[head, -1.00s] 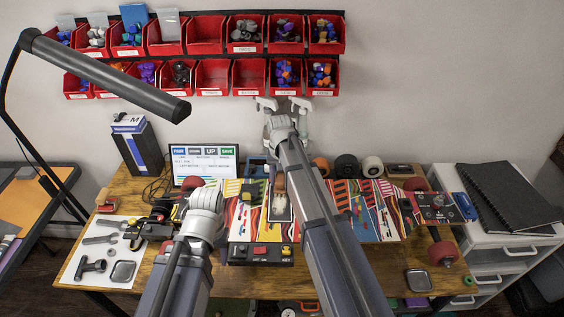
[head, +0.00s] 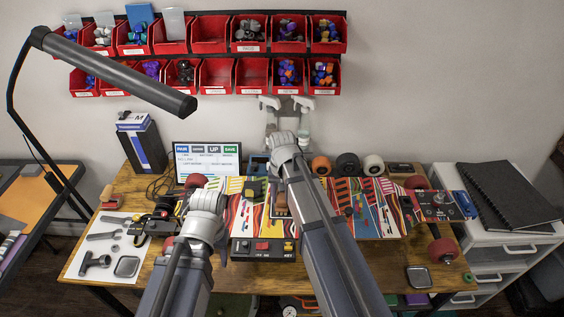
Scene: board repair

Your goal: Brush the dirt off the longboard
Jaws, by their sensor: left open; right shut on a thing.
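The longboard (head: 370,206) lies across the table with its colourful striped deck up. Red wheels show at its right end. My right gripper (head: 279,188) points down over the left half of the deck, partly hidden by its own arm. It is shut on a brown brush (head: 281,206), which is at the deck; whether the bristles touch is hard to tell. My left gripper (head: 222,248) is open, mostly hidden behind its arm, near the board's left end. Dark specks on the deck are hard to tell from the pattern.
A black-and-red control box (head: 262,248) sits in front of the board. A white sheet with tools (head: 107,262) lies at the left. A screen (head: 207,160), spray bottles (head: 303,128) and loose wheels (head: 346,165) stand behind. A lamp (head: 120,75) hangs over the left.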

